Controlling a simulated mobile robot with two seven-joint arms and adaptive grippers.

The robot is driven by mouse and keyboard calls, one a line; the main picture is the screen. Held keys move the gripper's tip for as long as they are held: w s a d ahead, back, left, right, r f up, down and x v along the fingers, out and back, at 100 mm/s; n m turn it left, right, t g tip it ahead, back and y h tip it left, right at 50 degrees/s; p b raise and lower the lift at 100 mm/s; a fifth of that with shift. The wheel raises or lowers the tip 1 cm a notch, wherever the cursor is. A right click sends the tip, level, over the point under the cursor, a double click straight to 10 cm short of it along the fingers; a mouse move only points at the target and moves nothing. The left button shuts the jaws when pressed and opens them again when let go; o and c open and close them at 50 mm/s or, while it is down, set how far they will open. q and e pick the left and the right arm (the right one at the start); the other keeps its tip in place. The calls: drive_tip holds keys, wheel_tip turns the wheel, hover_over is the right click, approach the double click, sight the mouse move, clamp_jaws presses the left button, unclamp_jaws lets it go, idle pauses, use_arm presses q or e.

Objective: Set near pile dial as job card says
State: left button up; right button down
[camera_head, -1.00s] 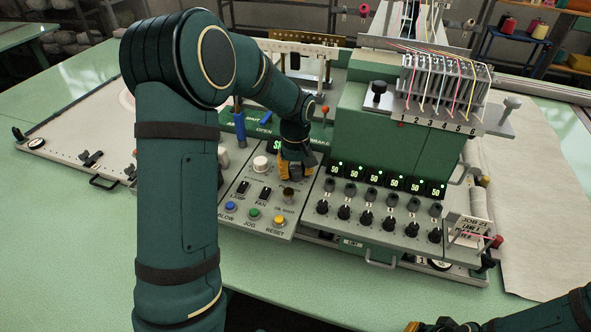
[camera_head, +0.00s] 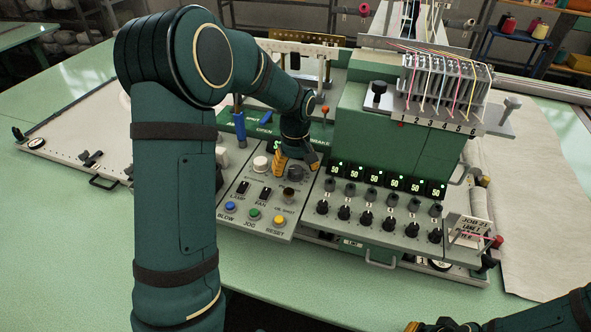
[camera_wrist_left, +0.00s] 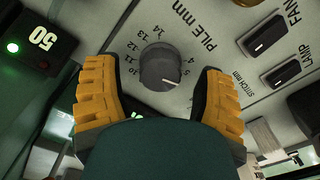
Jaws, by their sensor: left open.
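The grey round pile dial (camera_wrist_left: 159,67), labelled PILE mm, sits between the two yellow-padded fingers of my left gripper (camera_wrist_left: 155,100). The fingers are open and apart from the dial. A pale mark shows low on its knob; its exact reading is unclear. In the head view my left gripper (camera_head: 296,165) hangs over the control panel, with the dial (camera_head: 293,174) just below it. My right gripper (camera_head: 440,326) shows only partly at the bottom edge.
LAMP and FAN switches (camera_head: 265,193) and coloured buttons (camera_head: 254,213) lie in front of the dial. A cream knob (camera_head: 260,163) stands to its left. Rows of black knobs (camera_head: 366,218) under displays reading 50 lie to the right. The green table's front is clear.

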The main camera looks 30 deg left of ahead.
sight(295, 169)
use_arm(q)
wheel_tip(295, 169, up, 11)
idle(0.3)
drive_tip(key=shift+f, duration=0.1)
idle(0.4)
